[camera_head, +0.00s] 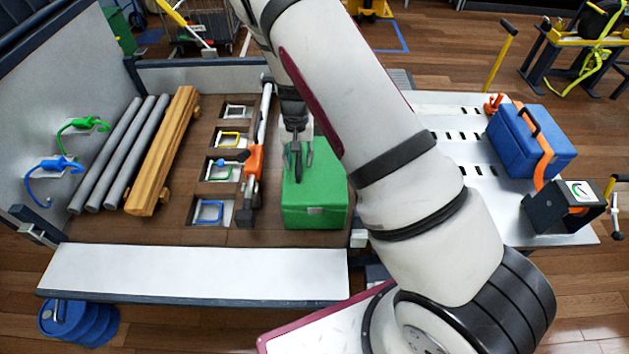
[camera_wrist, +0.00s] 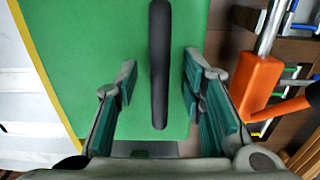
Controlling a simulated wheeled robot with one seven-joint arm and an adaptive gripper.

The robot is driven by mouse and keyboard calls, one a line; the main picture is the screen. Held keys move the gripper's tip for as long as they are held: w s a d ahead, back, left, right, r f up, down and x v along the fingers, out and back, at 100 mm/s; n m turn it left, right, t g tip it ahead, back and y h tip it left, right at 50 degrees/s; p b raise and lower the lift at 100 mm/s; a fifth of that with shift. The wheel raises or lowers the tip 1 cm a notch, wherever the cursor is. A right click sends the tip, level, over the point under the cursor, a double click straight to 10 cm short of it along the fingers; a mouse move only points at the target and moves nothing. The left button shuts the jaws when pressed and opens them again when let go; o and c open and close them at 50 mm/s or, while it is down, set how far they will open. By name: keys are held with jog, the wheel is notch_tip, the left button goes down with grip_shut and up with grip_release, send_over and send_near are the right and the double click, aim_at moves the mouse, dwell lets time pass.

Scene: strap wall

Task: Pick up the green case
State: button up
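The green case (camera_head: 315,199) sits upright on the brown wooden deck, with a pale latch on its front. In the wrist view its green lid (camera_wrist: 85,60) fills the left and middle, with a black handle (camera_wrist: 159,65) standing along it. My gripper (camera_head: 299,165) is over the case from above. In the wrist view my gripper (camera_wrist: 158,92) is open, with one teal-padded finger on each side of the handle. Gaps show between the handle and both pads. The arm hides part of the case's far end in the head view.
An orange and grey bar tool (camera_head: 253,165) lies close left of the case. Timber beams (camera_head: 163,150) and grey pipes (camera_head: 127,155) lie further left. A blue case with an orange strap (camera_head: 531,140) and a dark gauge box (camera_head: 563,205) stand on the white slotted panel at right.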

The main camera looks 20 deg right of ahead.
jog(key=shift+f, duration=0.25)
grip_shut()
jog(key=shift+w+r, duration=0.1)
